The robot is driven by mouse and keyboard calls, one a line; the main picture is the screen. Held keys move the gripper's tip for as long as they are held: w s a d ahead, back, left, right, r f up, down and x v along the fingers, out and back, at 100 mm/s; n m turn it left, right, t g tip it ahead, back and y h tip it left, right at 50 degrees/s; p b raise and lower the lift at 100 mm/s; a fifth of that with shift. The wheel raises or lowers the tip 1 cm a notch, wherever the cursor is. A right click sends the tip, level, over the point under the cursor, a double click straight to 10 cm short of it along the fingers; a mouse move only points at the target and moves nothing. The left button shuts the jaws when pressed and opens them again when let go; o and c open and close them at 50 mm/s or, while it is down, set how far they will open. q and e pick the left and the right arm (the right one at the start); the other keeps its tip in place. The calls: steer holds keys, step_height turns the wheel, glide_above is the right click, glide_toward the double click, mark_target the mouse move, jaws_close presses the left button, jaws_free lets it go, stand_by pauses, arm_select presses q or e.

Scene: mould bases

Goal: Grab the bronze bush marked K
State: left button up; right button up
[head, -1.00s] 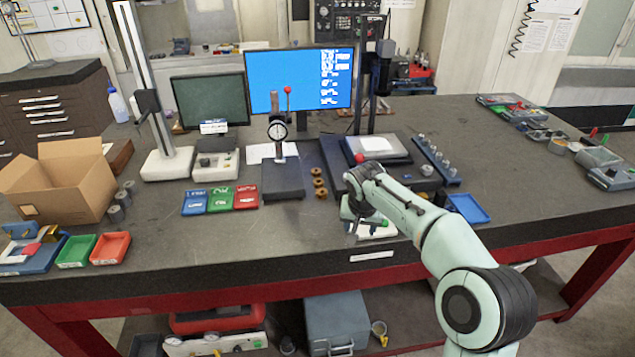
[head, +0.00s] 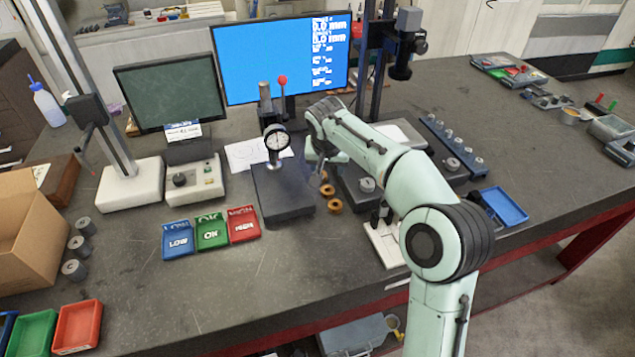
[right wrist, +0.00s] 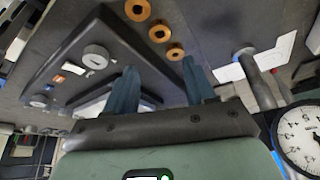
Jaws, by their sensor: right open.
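Three bronze bushes stand in a row on the bench, and all three show in the right wrist view: one at the top (right wrist: 138,9), a middle one (right wrist: 159,32) and one closest to my fingers (right wrist: 175,52). In the head view two show clearly, one (head: 327,190) and a nearer one (head: 335,205); the third is mostly hidden by my gripper. I cannot read a letter K on any. My right gripper (head: 318,168) is above the far end of the row. In the right wrist view its fingers (right wrist: 158,72) are apart and empty. My left gripper is out of view.
The dial gauge stand (head: 283,190) is close on the left of the bushes. A dark plate with a round part (head: 367,184) is on the right. LOW (head: 178,240), OK (head: 211,232) and red (head: 243,225) trays lie front left. The front bench middle is clear.

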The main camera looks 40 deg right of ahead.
glide_toward(327, 188)
steer(key=shift+s+d+f, duration=0.1)
steer(key=shift+d+f, duration=0.05)
steer(key=shift+f, duration=0.4)
steer(key=shift+s+d+f, duration=0.1)
steer(key=shift+d+f, duration=0.05)
steer(key=shift+f, duration=0.35)
steer(key=x, duration=0.5)
steer(key=shift+w+a+f, duration=0.15)
steer(key=shift+a+f, duration=0.05)
steer(key=shift+f, duration=0.2)
steer(key=c, duration=0.9)
steer(key=shift+r, duration=0.1)
